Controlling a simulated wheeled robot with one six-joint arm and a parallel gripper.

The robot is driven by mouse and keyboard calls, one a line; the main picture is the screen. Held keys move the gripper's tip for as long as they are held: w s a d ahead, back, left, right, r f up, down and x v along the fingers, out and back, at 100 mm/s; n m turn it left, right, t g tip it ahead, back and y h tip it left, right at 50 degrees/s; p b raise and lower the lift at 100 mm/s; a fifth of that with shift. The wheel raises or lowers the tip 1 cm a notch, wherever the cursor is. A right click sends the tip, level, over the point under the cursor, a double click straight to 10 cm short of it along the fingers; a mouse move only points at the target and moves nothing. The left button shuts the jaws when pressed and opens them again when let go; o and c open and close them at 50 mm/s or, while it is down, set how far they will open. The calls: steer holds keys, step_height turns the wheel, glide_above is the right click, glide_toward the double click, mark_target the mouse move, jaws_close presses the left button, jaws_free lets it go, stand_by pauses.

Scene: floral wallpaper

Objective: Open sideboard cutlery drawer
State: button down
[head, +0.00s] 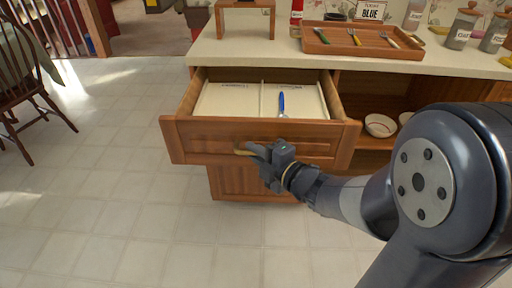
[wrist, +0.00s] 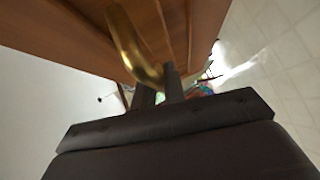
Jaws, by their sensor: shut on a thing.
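The wooden cutlery drawer (head: 190,143) of the sideboard (head: 360,75) stands pulled well out in the head view. Its pale inside is split by a divider, and a blue-handled utensil (head: 282,103) lies in it by the divider. My gripper (head: 252,150) is at the middle of the drawer front, shut on the brass handle (head: 241,152). In the wrist view the curved brass handle (wrist: 135,50) runs down to my gripper's fingers (wrist: 160,88), with the wooden drawer front behind it. The exact contact between the fingers and handle is partly hidden.
On the sideboard top are a wooden tray (head: 333,47) with utensils, a red-labelled bottle (head: 296,18), a small wooden stand (head: 218,22) and jars (head: 461,28). Bowls (head: 379,126) sit on the open shelf. A chair (head: 30,90) stands far left. The tiled floor before the drawer is clear.

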steer(key=shift+s+a+f+b, duration=0.1)
steer(key=shift+s+b, duration=0.25)
steer(key=shift+s, duration=2.1)
steer(key=c, duration=1.5)
jaws_free()
steer(key=shift+p+v, duration=1.4)
steer(key=shift+v, duration=3.95)
